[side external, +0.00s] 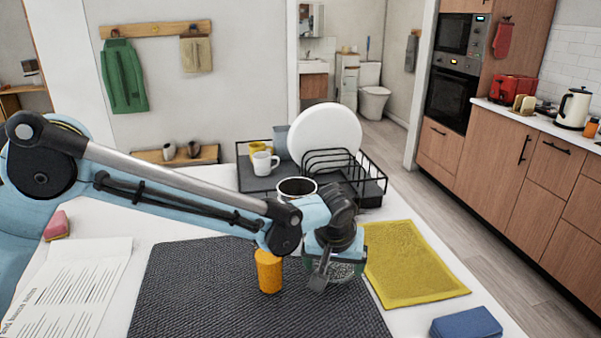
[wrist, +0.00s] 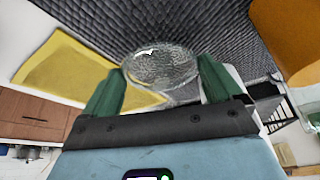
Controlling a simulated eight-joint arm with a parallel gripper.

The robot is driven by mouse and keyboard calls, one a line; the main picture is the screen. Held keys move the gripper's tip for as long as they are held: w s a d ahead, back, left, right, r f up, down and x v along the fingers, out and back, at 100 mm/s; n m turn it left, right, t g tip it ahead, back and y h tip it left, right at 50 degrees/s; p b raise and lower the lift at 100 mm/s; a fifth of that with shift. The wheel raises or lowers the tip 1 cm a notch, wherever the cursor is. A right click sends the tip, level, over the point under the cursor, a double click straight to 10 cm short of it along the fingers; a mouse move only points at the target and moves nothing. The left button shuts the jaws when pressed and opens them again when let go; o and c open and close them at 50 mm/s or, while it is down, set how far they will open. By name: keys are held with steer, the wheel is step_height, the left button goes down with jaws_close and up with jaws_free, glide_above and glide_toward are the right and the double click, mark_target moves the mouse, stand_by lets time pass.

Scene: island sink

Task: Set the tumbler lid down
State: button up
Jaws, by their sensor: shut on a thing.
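My gripper (side external: 334,266) points down over the right part of the dark woven mat (side external: 215,295). In the wrist view, the two green fingers of my gripper (wrist: 160,78) stand on either side of a clear, textured, round piece, which I take as the tumbler lid (wrist: 158,66). The gripper is shut on it. The lid shows partly in the side view (side external: 343,270), behind a finger. Whether it touches the mat is hard to tell. An orange cylinder (side external: 268,272) stands upright on the mat just left of my gripper; an orange shape (wrist: 290,38) shows at the wrist view's upper right.
A yellow cloth (side external: 410,265) lies right of the mat. A blue block (side external: 466,323) lies at the front right. Printed paper (side external: 70,290) lies left. The mat's front is clear.

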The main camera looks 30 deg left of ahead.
steer(key=shift+f, duration=1.35)
steer(key=shift+f, duration=0.1)
steer(key=o, duration=0.7)
steer(key=v, duration=1.2)
steer(key=shift+a, duration=0.1)
